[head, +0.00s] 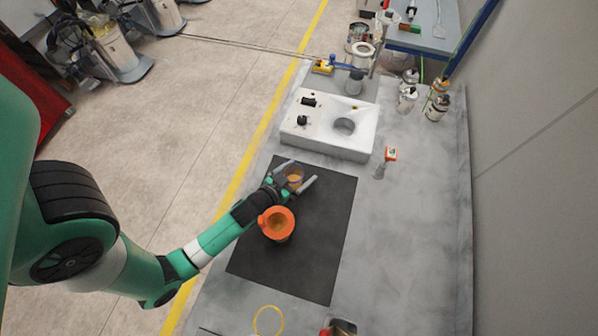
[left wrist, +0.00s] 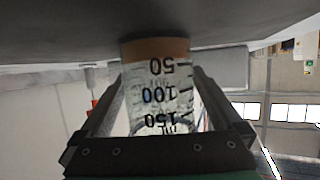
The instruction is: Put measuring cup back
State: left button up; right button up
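My right gripper is not in view.
An orange cup (head: 277,222) stands on the mat right beside my left wrist. A white coater machine (head: 330,122) stands behind the mat. A small orange-labelled item (head: 390,154), bottles (head: 437,106) and a yellow ring (head: 268,320) are around.

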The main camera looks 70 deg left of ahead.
pick_arm(q)
jog(key=shift+r, duration=0.3)
jog(key=v, duration=0.7)
jog(key=b+v, duration=0.1)
jog(key=v, duration=0.3)
jog(key=shift+s+d+f, duration=0.15)
jog(key=shift+s+f, duration=0.05)
jog(key=shift+f, duration=0.05)
jog(key=shift+s+d+r, duration=0.1)
jog(key=shift+s+r, duration=0.15)
jog(key=shift+r, duration=0.05)
